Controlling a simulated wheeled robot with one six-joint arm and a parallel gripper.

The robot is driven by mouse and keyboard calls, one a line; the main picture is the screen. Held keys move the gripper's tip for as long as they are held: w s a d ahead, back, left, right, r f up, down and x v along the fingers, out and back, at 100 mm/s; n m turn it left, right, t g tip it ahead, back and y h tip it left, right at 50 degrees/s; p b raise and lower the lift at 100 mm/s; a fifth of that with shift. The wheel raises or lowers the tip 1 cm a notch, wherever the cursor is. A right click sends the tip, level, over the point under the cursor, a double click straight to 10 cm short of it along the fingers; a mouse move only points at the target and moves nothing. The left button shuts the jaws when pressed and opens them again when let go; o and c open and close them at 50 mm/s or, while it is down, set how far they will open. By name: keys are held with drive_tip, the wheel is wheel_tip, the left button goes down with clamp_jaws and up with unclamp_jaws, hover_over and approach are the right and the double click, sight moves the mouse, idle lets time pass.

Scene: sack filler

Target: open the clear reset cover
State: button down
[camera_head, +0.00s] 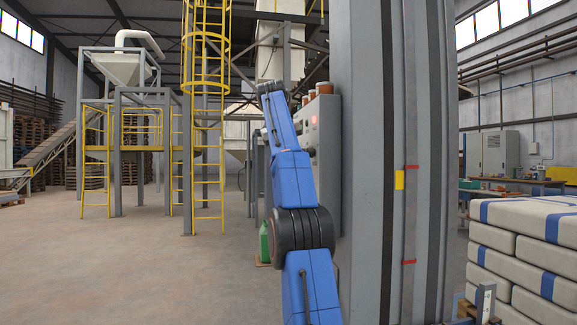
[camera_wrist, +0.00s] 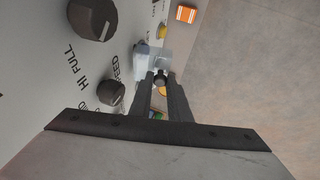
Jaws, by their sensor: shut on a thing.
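In the wrist view my gripper (camera_wrist: 160,77) is closed at the front of a light grey control panel (camera_wrist: 40,60). Its two dark fingers come together on a small dark part at the clear reset cover (camera_wrist: 164,60). The cover looks like a pale, see-through box just beyond the fingertips; its hinge and exact angle are hard to make out. In the head view the panel (camera_head: 326,140) is partly hidden by my blue arm, and my gripper and the cover cannot be made out there.
Dark selector knobs (camera_wrist: 93,18) stand out from the panel left of my fingers. Stacked sacks (camera_head: 520,250) stand at the right. The floor at left is open.

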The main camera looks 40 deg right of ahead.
idle(0.3)
drive_tip(key=c, duration=1.7)
unclamp_jaws()
drive_tip(key=shift+o, duration=0.2)
drive_tip(key=shift+s+a+r, duration=0.15)
drive_tip(key=shift+a+r, duration=0.1)
drive_tip(key=shift+r, duration=0.25)
drive_tip(key=s+a, duration=0.4)
drive_tip(key=a, duration=0.7)
drive_tip(key=shift+s, duration=0.15)
